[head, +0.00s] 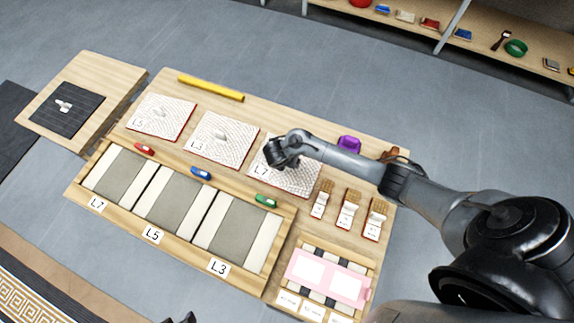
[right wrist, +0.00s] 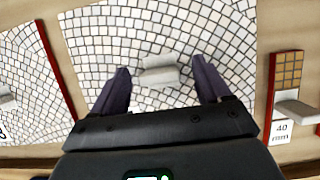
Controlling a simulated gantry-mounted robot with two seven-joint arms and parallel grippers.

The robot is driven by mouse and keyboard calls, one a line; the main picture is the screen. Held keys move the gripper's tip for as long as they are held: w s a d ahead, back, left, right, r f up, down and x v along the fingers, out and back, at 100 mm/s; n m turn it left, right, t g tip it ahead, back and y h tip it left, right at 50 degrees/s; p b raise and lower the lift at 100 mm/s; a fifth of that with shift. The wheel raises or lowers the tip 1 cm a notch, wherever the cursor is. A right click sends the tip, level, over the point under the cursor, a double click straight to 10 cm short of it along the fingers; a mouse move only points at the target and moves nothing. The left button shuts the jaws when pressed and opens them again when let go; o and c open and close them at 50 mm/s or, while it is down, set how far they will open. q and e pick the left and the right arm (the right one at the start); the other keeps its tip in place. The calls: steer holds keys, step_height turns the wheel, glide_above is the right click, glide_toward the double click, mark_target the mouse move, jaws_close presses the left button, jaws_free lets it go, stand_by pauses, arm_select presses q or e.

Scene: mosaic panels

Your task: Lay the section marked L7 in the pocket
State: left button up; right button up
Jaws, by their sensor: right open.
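The section marked L7 (head: 305,181) is a white mosaic panel with a red edge, at the right end of a row of three. It fills much of the right wrist view (right wrist: 100,35), with a pale grey handle (right wrist: 158,70) in its middle. My right gripper (right wrist: 160,72) is open above the panel, its fingers on either side of the handle with gaps to it. In the head view the right gripper (head: 284,160) hides the handle. The pocket labelled L7 (head: 118,174) is the leftmost of three in the wooden frame and is empty. A dark tip at the bottom edge may be my left gripper (head: 182,320).
Sections L5 (head: 160,122) and L3 (head: 215,145) lie left of L7. Red (head: 144,149), blue (head: 201,173) and green (head: 265,201) tools lie along the frame. Small brushes or blocks (head: 348,208) stand right, a purple item (head: 349,144) behind, a yellow bar (head: 210,89) at the back.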

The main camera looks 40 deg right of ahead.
steer(key=shift+w+d+f, duration=0.1)
steer(key=shift+d+f, duration=0.1)
steer(key=shift+f, duration=0.35)
steer(key=shift+r, duration=0.1)
jaws_close()
